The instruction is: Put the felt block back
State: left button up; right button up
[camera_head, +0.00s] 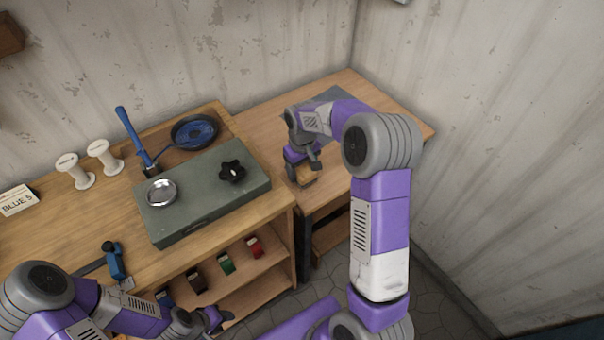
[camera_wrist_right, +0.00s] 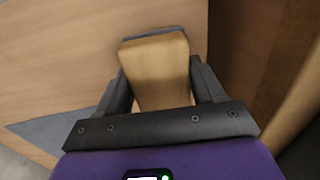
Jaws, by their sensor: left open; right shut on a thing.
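The felt block (camera_wrist_right: 155,72) is a tan wooden block with a dark grey layer along its far edge. In the right wrist view it sits between the fingers of my right gripper (camera_wrist_right: 158,88), which is shut on it. In the head view my right gripper (camera_head: 303,170) is over the right table, and a small part of the block (camera_head: 306,178) shows beneath it. I cannot tell whether the block touches the tabletop. My left gripper (camera_head: 217,318) is open and empty, low in front of the left bench's shelves.
A grey mat (camera_head: 327,97) lies on the right table (camera_head: 262,118), partly hidden by my right arm. The left bench holds a grey-green case (camera_head: 205,201) with a metal dish (camera_head: 161,192) and black knob (camera_head: 232,171), a blue pan (camera_head: 194,131) and two white spools.

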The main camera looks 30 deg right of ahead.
aim_at(302, 167)
notch_tip(302, 167, down, 2)
jog(key=shift+f, duration=0.1)
jog(key=shift+r, duration=0.2)
jog(key=shift+f, duration=0.1)
jog(key=o, duration=0.6)
jog(key=shift+f, duration=0.15)
jog(key=shift+c, duration=0.2)
jog(key=o, duration=0.4)
jog(key=shift+o, duration=0.2)
notch_tip(302, 167, up, 12)
jog(key=p, duration=0.3)
jog(key=shift+r, duration=0.25)
